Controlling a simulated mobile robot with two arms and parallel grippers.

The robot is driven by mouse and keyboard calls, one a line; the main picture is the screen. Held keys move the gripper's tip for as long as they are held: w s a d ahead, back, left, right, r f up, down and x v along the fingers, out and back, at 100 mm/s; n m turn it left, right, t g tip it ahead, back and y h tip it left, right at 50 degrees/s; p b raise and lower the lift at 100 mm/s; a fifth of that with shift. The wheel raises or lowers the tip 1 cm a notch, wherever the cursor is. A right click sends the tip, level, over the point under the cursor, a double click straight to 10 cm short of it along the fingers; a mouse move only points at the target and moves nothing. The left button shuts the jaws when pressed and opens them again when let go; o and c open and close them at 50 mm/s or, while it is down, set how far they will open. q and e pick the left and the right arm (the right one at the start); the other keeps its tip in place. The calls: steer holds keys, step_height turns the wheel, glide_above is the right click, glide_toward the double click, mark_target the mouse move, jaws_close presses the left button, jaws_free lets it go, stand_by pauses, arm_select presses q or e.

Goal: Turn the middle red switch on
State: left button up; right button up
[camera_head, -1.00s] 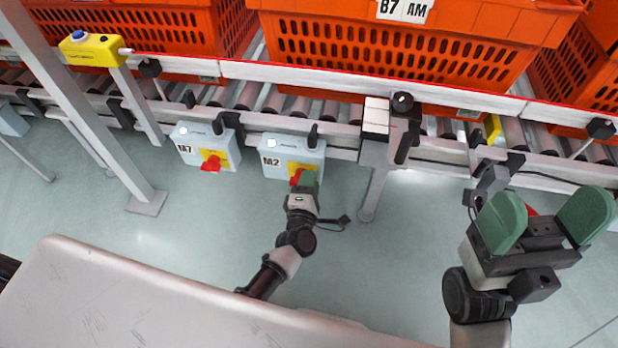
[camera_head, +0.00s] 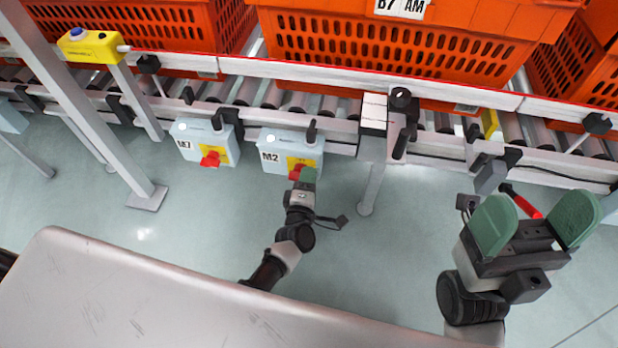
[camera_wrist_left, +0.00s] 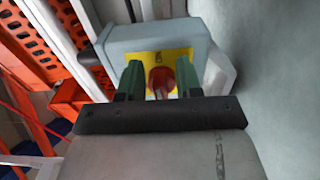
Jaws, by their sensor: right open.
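The blue-grey switch box labelled M2 (camera_head: 275,157) hangs under the conveyor rail, with a yellow plate and a red rotary switch (camera_head: 295,172). My left gripper (camera_head: 306,176) is right in front of this switch and partly hides it. In the left wrist view, the red switch (camera_wrist_left: 160,77) shows between the two green fingers, which stand apart on either side of it; I cannot tell whether they touch it. A similar box (camera_head: 188,148) with a red switch (camera_head: 210,160) is to the left. My right gripper (camera_head: 533,228) is open and empty at the right.
A red handle (camera_head: 525,207) shows behind my right gripper. The roller conveyor (camera_head: 440,122) carries orange totes (camera_head: 390,55). A grey post (camera_head: 371,185) stands right of M2, and a yellow box with a blue button (camera_head: 88,48) is at upper left. The floor below is clear.

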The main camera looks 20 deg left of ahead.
arm_select(q)
steer(key=shift+s+a, duration=0.1)
steer(key=shift+s, duration=0.25)
steer(key=s+p, duration=0.3)
steer(key=s, duration=0.7)
steer(key=shift+s+d, duration=0.15)
steer(key=shift+d, duration=0.25)
